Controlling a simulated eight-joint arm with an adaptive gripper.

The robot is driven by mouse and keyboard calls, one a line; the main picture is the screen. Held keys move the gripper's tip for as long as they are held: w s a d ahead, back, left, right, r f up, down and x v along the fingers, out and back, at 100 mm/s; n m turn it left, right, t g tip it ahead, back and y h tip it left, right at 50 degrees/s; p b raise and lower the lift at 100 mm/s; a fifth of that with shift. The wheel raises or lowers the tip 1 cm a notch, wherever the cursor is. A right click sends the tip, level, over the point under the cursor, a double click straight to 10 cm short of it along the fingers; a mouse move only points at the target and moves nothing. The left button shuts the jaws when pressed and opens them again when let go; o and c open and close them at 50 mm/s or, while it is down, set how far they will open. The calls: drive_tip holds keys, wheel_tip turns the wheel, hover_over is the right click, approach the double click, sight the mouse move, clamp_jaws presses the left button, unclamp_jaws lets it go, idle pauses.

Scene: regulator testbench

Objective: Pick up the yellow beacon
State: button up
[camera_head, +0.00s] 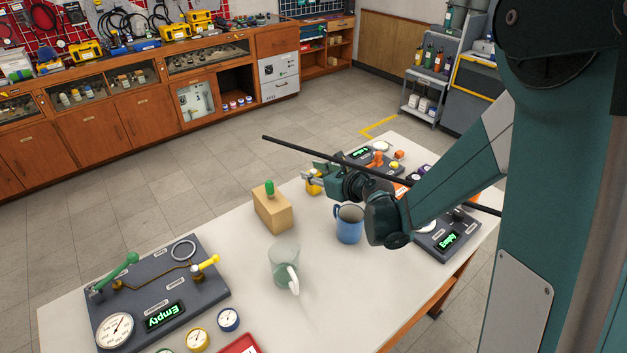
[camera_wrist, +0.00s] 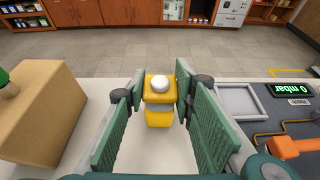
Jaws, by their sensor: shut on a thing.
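The yellow beacon (camera_wrist: 160,117) is a small yellow block with a white dome on top. In the wrist view it stands upright between the fingertips of my gripper (camera_wrist: 161,90), which is shut on it. In the head view part of the yellow beacon (camera_head: 313,186) shows at the fingers of my gripper (camera_head: 316,178), near the table's far edge. Its lower part is partly hidden, and I cannot tell whether its base touches the table.
A wooden block (camera_head: 272,209) with a green top stands left of my gripper; a blue mug (camera_head: 348,226) stands nearer. A glass mug (camera_head: 284,266) and a dark panel (camera_head: 190,300) are farther left. Another panel (camera_wrist: 285,130) lies close right.

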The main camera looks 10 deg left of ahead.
drive_tip(key=shift+r, duration=0.15)
drive_tip(key=shift+r+p, duration=1.35)
drive_tip(key=shift+r, duration=3.5)
